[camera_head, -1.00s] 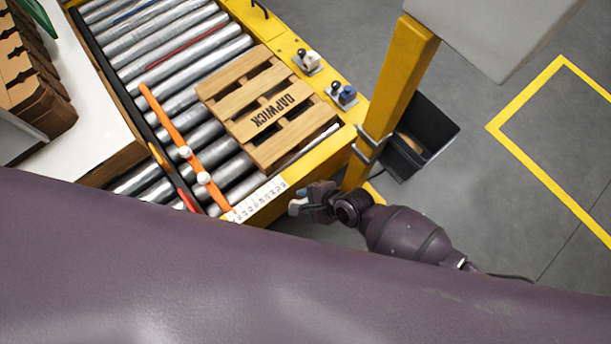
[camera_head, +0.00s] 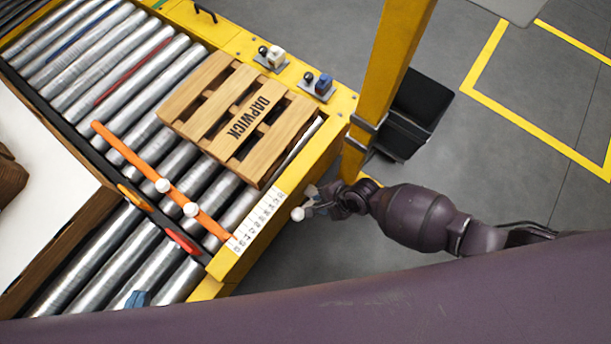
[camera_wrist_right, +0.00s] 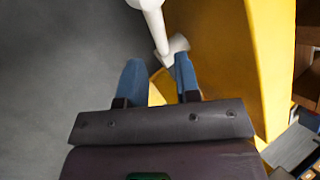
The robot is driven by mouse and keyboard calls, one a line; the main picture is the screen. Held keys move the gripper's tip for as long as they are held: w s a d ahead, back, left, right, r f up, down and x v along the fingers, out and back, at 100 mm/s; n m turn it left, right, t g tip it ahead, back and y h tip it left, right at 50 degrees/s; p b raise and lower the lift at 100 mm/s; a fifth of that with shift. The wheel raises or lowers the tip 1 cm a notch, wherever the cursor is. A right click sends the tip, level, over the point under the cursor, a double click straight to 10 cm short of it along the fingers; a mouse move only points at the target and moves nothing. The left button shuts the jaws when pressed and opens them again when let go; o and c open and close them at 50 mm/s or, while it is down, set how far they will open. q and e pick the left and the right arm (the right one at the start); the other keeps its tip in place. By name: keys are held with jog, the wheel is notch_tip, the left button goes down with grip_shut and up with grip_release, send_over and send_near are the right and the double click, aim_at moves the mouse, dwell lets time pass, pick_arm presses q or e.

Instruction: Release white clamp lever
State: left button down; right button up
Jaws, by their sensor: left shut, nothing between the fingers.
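The white clamp lever (camera_wrist_right: 153,25) is a pale rod on a white foot, beside the yellow frame in the right wrist view. Its round white end (camera_head: 297,214) shows in the head view at the frame's near right corner. My right gripper (camera_wrist_right: 157,68) is open, its blue fingertips just short of the lever's foot. The right finger appears close to the foot; I cannot tell if they touch. My right gripper also shows beside the frame in the head view (camera_head: 312,203).
An orange bar (camera_head: 128,153) with two white knobs crosses the rollers. White (camera_head: 271,57) and blue (camera_head: 323,84) switches sit on the far rail. A yellow post (camera_head: 393,62) and black bin (camera_head: 410,115) stand right.

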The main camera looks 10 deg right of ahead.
jog(key=shift+b+x, duration=1.85)
jog(key=shift+x, duration=2.2)
pick_arm(q)
jog(key=shift+a+r+n+t, duration=0.1)
jog(key=shift+a+n+t, duration=0.4)
jog(key=shift+t, duration=0.5)
pick_arm(e)
grip_shut()
